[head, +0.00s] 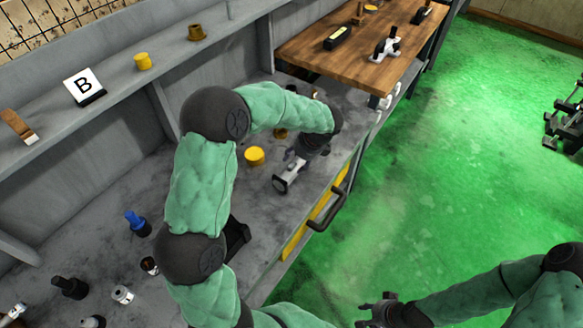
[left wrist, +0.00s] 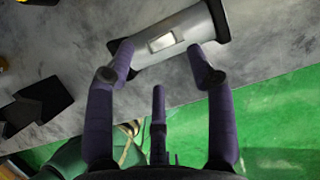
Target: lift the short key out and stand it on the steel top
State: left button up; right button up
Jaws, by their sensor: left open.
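A silver cylinder with black ends (head: 284,180) lies on the grey steel top (head: 262,205) near its front edge. In the left wrist view the cylinder (left wrist: 183,28) has a pale rectangular piece (left wrist: 161,43) set in its side, which looks like the short key. My left gripper (head: 294,160) is open at the cylinder. In the left wrist view my left gripper (left wrist: 163,52) has two fingertips overlapping the cylinder on either side of the pale piece; whether they touch is unclear. My right gripper (head: 375,308) hangs over the green floor, its finger opening unclear.
A yellow round piece (head: 255,155) stands behind the cylinder. A dark block (left wrist: 38,105) lies to its left in the wrist view. Several small bottles and tools stand at the left. A wooden table (head: 352,58) is at the back. A dark handle (head: 327,211) sticks out in front.

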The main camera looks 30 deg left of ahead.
aim_at(291, 166)
pick_arm(q)
jog(key=x, duration=0.1)
jog(key=b+x, duration=0.1)
jog(key=x, duration=0.1)
jog(key=b+x, duration=0.1)
jog(key=shift+w+a+f, duration=0.3)
jog(key=shift+s+f, duration=0.1)
jog(key=shift+s, duration=0.1)
grip_shut()
